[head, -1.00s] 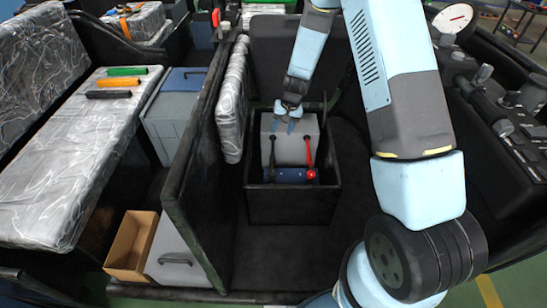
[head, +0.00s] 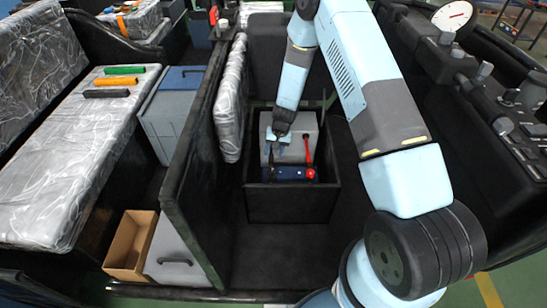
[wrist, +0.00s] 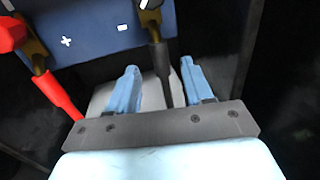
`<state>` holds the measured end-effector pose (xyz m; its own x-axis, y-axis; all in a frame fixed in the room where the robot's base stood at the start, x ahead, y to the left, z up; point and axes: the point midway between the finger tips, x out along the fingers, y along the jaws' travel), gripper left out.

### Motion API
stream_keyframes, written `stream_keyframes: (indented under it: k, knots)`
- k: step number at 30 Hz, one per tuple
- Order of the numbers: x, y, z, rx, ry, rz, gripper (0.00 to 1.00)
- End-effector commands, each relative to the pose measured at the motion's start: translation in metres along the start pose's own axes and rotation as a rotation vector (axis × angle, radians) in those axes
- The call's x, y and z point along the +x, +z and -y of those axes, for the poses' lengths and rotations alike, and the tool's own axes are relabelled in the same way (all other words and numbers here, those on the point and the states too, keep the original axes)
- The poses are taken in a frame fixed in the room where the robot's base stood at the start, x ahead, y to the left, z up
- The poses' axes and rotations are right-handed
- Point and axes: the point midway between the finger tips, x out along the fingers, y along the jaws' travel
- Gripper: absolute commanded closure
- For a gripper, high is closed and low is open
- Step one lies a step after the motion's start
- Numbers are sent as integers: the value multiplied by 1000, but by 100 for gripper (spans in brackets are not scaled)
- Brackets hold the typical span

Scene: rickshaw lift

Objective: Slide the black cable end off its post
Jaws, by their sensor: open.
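The black cable end (wrist: 160,62) stands between my two blue fingers in the wrist view, its upper part on a brass-coloured post (wrist: 150,18) by the minus mark of the blue battery (wrist: 95,35). My gripper (wrist: 159,66) is open, one finger on each side of the black cable; I cannot tell if either touches it. In the head view my gripper (head: 277,156) is low over the box, in front of the grey block (head: 297,133), and hides most of the black cable. The red cable (wrist: 60,95) is on the other post, beside the plus mark.
The battery (head: 290,174) sits in an open black box (head: 290,205) with walls close around. The red cable (head: 307,150) is just right of my gripper. A dark partition (head: 195,150) stands left of the box. The dark floor in front is clear.

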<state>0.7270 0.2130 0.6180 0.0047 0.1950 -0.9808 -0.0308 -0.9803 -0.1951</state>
Motion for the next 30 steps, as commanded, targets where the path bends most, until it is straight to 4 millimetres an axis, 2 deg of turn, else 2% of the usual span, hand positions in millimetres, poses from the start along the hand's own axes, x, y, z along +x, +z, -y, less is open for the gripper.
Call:
stream_keyframes:
  k: [3,9,21,23,30]
  knots:
    - [18,0,0,2,0,0,49]
    - [36,0,0,1,0,0,49]
    - [42,0,0,1,0,-1,49]
    - [42,0,0,1,0,-1,53]
    - [42,-1,-1,2,0,-1,76]
